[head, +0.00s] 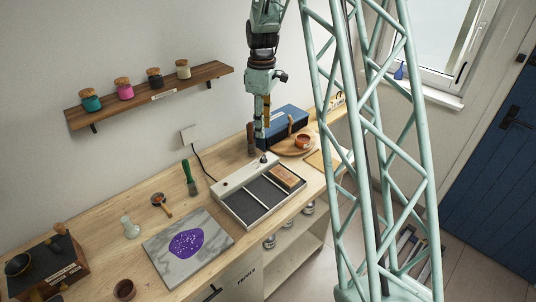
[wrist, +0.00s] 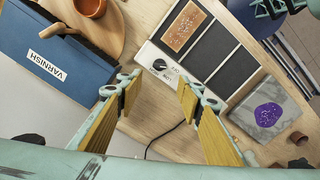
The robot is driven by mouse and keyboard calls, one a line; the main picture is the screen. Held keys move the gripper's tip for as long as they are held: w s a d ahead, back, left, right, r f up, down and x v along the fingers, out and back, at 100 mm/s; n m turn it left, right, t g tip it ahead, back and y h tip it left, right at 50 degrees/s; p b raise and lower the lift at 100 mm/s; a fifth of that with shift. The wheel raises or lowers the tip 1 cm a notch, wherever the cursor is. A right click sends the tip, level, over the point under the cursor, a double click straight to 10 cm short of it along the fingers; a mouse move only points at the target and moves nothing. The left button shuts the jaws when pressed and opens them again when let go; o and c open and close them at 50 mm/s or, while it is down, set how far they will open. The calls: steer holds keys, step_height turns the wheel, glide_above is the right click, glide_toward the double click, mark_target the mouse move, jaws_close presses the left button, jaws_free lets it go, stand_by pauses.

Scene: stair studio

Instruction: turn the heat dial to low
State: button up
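The heat dial (wrist: 159,64) is a small dark knob on the pale end strip of a warming plate (wrist: 148,54), with OFF and LOW printed near it. Its pointer setting is too small to read. In the head view the dial (head: 263,158) is a small dark spot at the back of the plate (head: 230,183). My gripper (wrist: 157,88) is open and empty, with its yellow-padded fingers apart. In the wrist view the dial appears just beyond the gap between the fingertips. In the head view my gripper (head: 259,138) hangs above the plate's dial end, apart from it.
A brown patterned block (wrist: 184,27) lies on one dark panel of the plate. A blue VARNISH box (wrist: 55,65) and a round wooden board (wrist: 112,38) with a terracotta pot (wrist: 90,7) are close by. A black cord (wrist: 165,136) runs from the plate. A marble slab (head: 188,248) lies in front.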

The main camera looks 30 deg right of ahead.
mark_target(264, 156)
steer(key=shift+d+f, duration=0.1)
steer(key=shift+f, duration=0.2)
steer(key=shift+f, duration=6.7)
steer(key=c, duration=0.8)
steer(key=shift+c, duration=0.2)
